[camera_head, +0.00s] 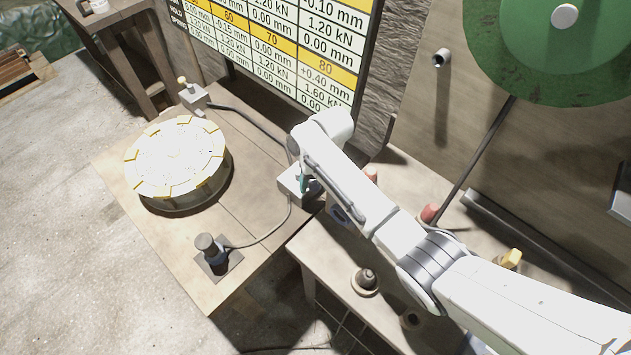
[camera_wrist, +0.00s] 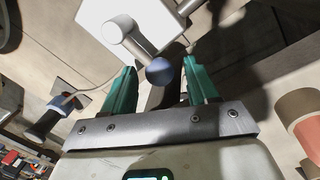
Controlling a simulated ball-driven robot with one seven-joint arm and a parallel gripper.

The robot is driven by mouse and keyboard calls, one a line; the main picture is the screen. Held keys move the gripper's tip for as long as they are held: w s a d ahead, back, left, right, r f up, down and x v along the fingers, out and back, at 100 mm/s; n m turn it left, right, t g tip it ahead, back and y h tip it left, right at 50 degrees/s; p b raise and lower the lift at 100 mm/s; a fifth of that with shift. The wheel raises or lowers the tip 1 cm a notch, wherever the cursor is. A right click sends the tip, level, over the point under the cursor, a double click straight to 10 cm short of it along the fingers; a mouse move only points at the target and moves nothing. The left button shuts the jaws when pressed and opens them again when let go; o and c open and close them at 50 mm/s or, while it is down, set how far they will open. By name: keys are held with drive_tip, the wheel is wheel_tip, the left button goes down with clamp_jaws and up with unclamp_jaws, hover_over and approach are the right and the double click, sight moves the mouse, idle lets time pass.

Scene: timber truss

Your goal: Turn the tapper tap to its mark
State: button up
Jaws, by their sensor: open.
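The tap I take for the tapper tap shows in the wrist view as a metal lever (camera_wrist: 130,42) ending in a dark blue-grey ball knob (camera_wrist: 162,71). It is at a white box (camera_wrist: 155,15), which also shows in the head view (camera_head: 290,182) at the table's right edge. My gripper (camera_wrist: 159,66) is open, its green fingers on either side of the knob with gaps visible. In the head view my gripper (camera_head: 305,183) is over the box, and my arm hides most of the tap. I cannot make out the mark.
A round white and yellow dial (camera_head: 175,157) sits on the table (camera_head: 240,190). A black knobbed device (camera_head: 210,250) and a small box with a lever (camera_head: 193,95) stand near it, with cables. A lower bench (camera_head: 325,265) holds a red cylinder (camera_head: 429,212). A chart board (camera_head: 280,45) stands behind.

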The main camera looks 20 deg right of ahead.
clamp_jaws()
idle(0.4)
